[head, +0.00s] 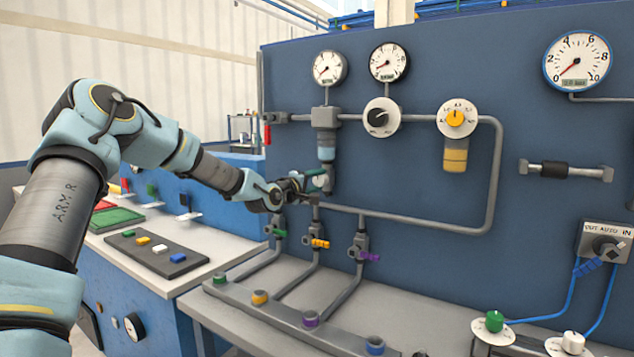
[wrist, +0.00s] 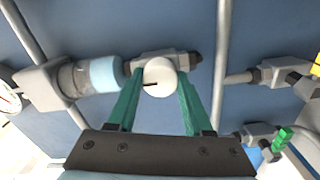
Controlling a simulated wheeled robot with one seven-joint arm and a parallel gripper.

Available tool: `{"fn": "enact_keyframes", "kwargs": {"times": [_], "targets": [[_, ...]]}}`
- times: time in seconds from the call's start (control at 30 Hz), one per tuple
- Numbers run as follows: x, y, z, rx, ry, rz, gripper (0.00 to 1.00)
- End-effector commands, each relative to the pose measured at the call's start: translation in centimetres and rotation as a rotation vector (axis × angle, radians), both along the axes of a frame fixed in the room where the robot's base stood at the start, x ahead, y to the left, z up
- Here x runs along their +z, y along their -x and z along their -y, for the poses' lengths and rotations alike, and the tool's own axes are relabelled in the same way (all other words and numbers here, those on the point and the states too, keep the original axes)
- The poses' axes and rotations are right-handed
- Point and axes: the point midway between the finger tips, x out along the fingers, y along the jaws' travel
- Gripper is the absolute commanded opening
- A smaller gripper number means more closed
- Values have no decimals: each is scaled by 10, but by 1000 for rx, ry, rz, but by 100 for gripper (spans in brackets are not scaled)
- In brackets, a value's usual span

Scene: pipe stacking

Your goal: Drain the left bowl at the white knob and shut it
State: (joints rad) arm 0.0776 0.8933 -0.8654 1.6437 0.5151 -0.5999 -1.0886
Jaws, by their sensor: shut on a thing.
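The left bowl (head: 326,145) hangs under a grey block on the panel, grey above with a light blue band below. In the wrist view the left bowl (wrist: 106,74) lies sideways, with a grey drain fitting at its end. The white knob (wrist: 160,76), round with a dark slot mark, sits on that fitting. My gripper (wrist: 160,90) has its green fingers on either side of the knob, shut on it.
A second bowl (head: 455,154), amber, hangs right under a white dial with an orange knob (head: 455,117). A pipe (head: 420,222) runs below my gripper. Valves with green, orange and purple handles (head: 369,256) stand beneath it. A red-handled valve (head: 267,134) is at left.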

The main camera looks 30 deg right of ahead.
Motion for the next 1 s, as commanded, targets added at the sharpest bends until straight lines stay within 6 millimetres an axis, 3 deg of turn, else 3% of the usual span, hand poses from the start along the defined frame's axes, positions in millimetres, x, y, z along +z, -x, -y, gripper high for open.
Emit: {"fn": "enact_keyframes", "kwargs": {"times": [0.4, 0.43, 0.7, 1.0], "targets": [[0, 0, 0, 1, 4, -9, 0], [0, 0, 0, 1, 4, -9, 53], [0, 0, 0, 1, 3, -7, 81], [-1, 2, -4, 0, 3, -7, 81]]}}
